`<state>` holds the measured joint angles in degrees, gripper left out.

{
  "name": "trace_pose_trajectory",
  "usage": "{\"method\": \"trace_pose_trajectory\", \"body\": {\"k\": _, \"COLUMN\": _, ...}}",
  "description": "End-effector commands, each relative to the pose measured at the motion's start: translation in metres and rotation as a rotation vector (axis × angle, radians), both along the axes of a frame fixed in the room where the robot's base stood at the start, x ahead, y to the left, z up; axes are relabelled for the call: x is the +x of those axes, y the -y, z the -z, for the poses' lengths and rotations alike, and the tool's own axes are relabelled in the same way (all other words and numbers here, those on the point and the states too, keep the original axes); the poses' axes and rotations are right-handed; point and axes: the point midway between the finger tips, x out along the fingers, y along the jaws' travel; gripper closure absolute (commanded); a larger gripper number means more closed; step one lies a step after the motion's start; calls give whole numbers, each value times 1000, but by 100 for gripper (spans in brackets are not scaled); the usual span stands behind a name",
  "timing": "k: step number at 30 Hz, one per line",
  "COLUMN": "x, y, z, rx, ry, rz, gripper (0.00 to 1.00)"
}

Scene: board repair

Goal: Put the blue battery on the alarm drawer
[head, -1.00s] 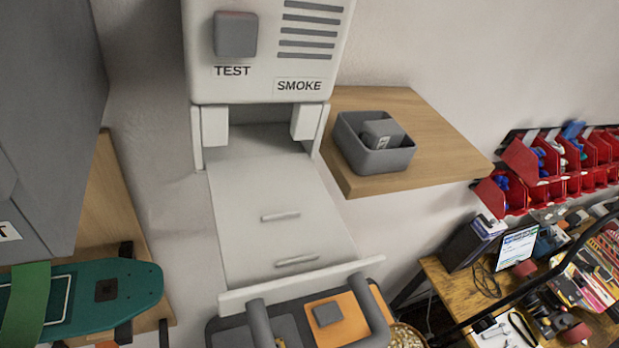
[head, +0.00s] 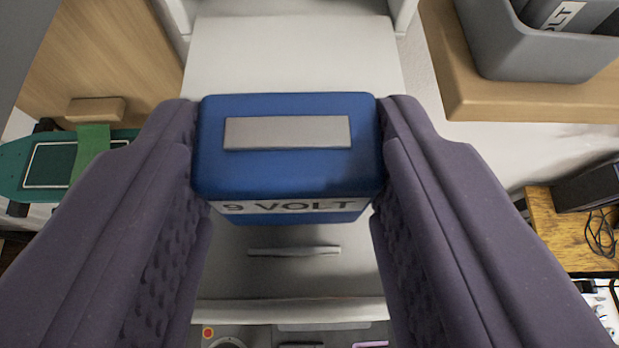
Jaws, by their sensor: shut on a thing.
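My gripper (head: 288,155) is shut on the blue battery (head: 285,175), one purple-grey finger on each side of it. The battery is a blue block with a grey patch on top and a "9 VOLT" label on its near face. The alarm drawer (head: 290,50) is a pale flat tray pulled out beneath the alarm. It lies behind and below the battery in the picture. A thin raised rib (head: 294,251) shows on the drawer just below the battery. The battery hides the middle of the drawer, and I cannot tell whether it touches the surface.
A grey bin (head: 540,45) holding a grey battery stands on a wooden shelf (head: 500,100) at the upper right. A green board (head: 60,165) is at the left. A wooden desk (head: 560,235) is at the lower right. The drawer's front lip (head: 290,310) crosses the bottom.

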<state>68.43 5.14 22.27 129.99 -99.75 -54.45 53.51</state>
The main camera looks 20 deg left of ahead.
Motion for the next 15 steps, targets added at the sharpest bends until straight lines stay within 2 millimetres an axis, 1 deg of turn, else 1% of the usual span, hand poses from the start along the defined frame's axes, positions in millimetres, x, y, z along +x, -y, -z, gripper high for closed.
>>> {"method": "trace_pose_trajectory", "body": {"k": 11, "x": 0, "y": -1, "z": 5, "rx": 0, "ry": -1, "rz": -2, "gripper": 84}}
{"method": "trace_pose_trajectory", "body": {"k": 12, "x": 0, "y": -1, "z": 5, "rx": -1, "ry": -1, "rz": -1, "gripper": 47}}
{"method": "trace_pose_trajectory", "body": {"k": 14, "x": 0, "y": 0, "z": 4, "rx": -1, "ry": -1, "rz": -1, "gripper": 33}}
{"method": "trace_pose_trajectory", "body": {"k": 15, "x": 0, "y": 0, "z": 4, "rx": -1, "ry": -1, "rz": -1, "gripper": 28}}
